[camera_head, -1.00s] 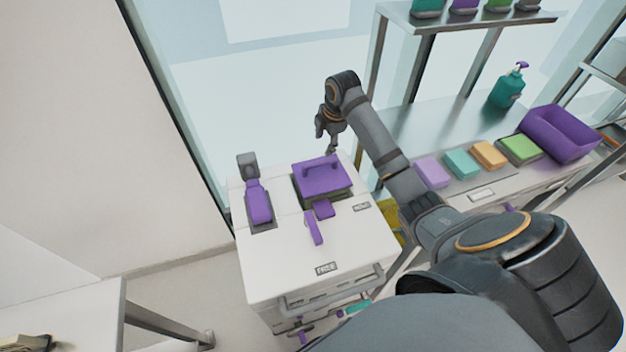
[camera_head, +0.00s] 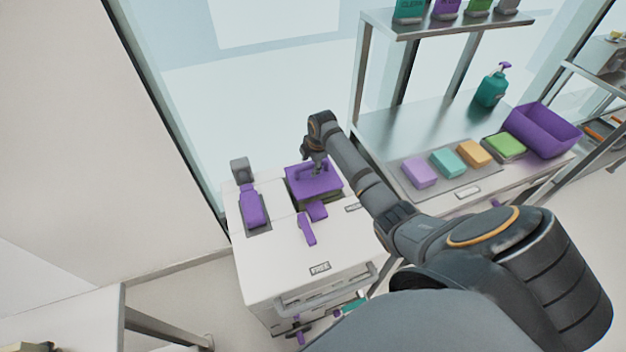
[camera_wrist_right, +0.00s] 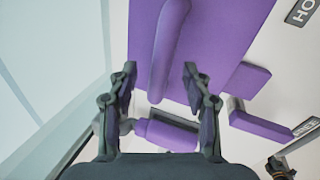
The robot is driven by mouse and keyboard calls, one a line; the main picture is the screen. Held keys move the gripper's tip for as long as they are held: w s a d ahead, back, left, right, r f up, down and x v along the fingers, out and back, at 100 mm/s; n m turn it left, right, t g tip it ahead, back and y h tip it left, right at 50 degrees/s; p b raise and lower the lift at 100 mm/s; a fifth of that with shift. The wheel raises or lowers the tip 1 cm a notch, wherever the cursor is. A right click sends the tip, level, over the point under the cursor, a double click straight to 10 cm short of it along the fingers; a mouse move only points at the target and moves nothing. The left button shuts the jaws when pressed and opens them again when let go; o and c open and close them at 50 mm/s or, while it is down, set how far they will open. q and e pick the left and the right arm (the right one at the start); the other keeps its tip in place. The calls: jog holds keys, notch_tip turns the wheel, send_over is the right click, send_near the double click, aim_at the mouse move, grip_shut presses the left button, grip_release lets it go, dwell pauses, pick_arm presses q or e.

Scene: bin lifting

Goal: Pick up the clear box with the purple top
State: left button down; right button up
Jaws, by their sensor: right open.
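The box with the purple top (camera_head: 325,184) stands on the white cabinet in the head view, and a raised handle bar runs across its lid. Its sides below the lid look dark and are mostly hidden. My right gripper (camera_head: 315,162) is over the lid at the handle. In the right wrist view the purple lid (camera_wrist_right: 225,45) fills the upper middle. The handle (camera_wrist_right: 168,50) lies between the two open fingers of the right gripper (camera_wrist_right: 160,76), with gaps at both sides. My left gripper is not in view.
A purple-and-grey tool (camera_head: 252,208) lies left of the box on the white cabinet (camera_head: 275,255). Smaller purple pieces (camera_head: 307,229) lie in front of it. A steel table (camera_head: 400,130) at right carries coloured blocks, a teal pump bottle (camera_head: 491,88) and a purple bin (camera_head: 543,130).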

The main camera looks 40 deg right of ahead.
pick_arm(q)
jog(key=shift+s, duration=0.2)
pick_arm(e)
jog(key=shift+c, duration=1.1)
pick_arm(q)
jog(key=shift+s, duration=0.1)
pick_arm(e)
grip_shut()
jog(key=shift+d+r, duration=0.1)
jog(key=shift+r, duration=0.1)
jog(key=shift+w+r, duration=0.1)
